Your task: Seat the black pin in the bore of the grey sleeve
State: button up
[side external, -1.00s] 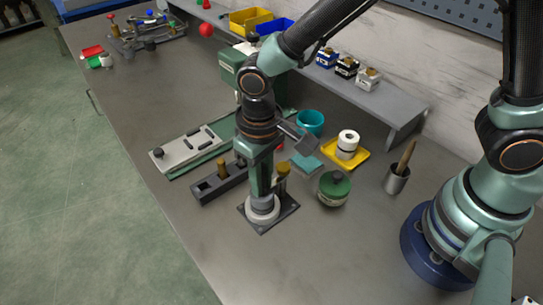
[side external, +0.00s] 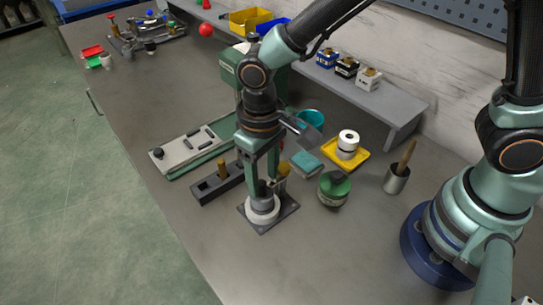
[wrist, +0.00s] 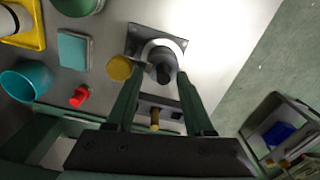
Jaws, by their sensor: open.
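The grey sleeve (side external: 263,204) stands upright on a dark square plate (side external: 286,208), with a pale ring around it. The black pin (side external: 262,187) stands upright at the sleeve's top, and part of it sticks up above the rim. In the wrist view the pin (wrist: 165,73) shows within the sleeve's outline. How deep it sits in the bore is hidden. My gripper (side external: 262,180) is above the sleeve, open, with a finger on each side of the pin. In the wrist view gaps show between both fingers and the pin.
A brass-topped post (side external: 284,170) stands close to my right finger. A dark block (side external: 208,188) with a brass pin (side external: 222,170) lies to the left. A green round jar (side external: 334,188), teal block (side external: 307,163) and teal cup (side external: 311,119) are to the right. The front table is clear.

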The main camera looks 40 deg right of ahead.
aim_at(262, 182)
notch_tip(262, 182, up, 12)
jog(key=d+r+m+t, duration=0.1)
jog(key=d+r+t, duration=0.1)
jog(key=d, duration=0.9)
jog(key=s+d+r+m+t, duration=0.1)
jog(key=d+r+t, duration=0.1)
jog(key=d, duration=0.8)
jog(key=shift+s+d+t, duration=0.15)
jog(key=shift+d+t, duration=0.2)
jog(key=shift+t, duration=0.45)
jog(key=shift+r, duration=0.1)
